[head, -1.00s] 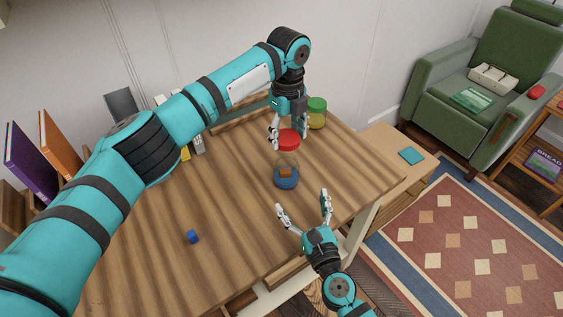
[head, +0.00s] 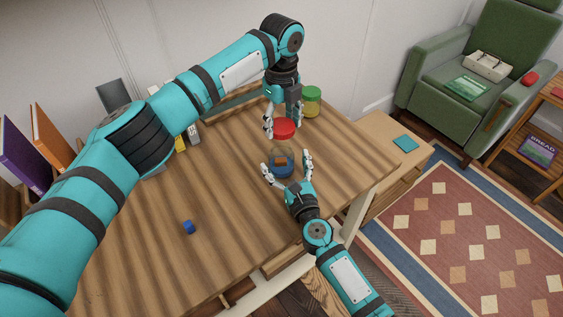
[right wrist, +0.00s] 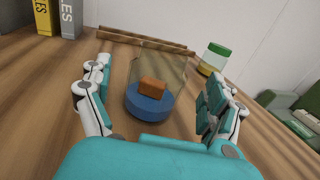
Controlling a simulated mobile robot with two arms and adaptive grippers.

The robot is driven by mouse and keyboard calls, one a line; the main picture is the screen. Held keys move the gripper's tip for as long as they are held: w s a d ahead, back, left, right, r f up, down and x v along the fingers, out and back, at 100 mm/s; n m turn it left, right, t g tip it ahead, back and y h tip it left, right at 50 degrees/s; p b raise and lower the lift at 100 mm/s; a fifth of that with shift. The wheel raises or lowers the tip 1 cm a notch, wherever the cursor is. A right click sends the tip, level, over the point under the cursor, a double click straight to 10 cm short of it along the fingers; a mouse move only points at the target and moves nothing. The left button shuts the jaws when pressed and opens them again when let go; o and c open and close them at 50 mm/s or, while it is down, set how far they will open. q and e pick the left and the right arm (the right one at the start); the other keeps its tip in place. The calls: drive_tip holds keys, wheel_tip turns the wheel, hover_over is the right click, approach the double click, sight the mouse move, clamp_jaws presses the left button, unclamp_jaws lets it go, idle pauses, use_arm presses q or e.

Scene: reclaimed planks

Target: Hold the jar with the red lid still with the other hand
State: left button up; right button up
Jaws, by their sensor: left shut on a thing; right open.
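The red lid (head: 284,128) is between the fingers of my left gripper (head: 281,124), which is shut on it from above. Below it stands a clear glass jar (head: 280,149) with a blue bottom part (head: 281,171) and a small orange-brown block (right wrist: 152,86) showing through the glass. The jar (right wrist: 160,68) is upright in the right wrist view; no red lid shows on its top there. My right gripper (head: 287,165) is open, with one finger on each side of the jar's lower part. In the right wrist view, gaps show between the fingers and the jar.
A green-lidded jar (head: 312,102) stands behind, to the right; it also shows in the right wrist view (right wrist: 214,57). Books (head: 52,137) stand at the left. The table's middle is clear.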

drive_tip(key=shift+x, duration=1.3)
drive_tip(key=c, duration=1.8)
use_arm(q)
drive_tip(key=shift+f, duration=2.45)
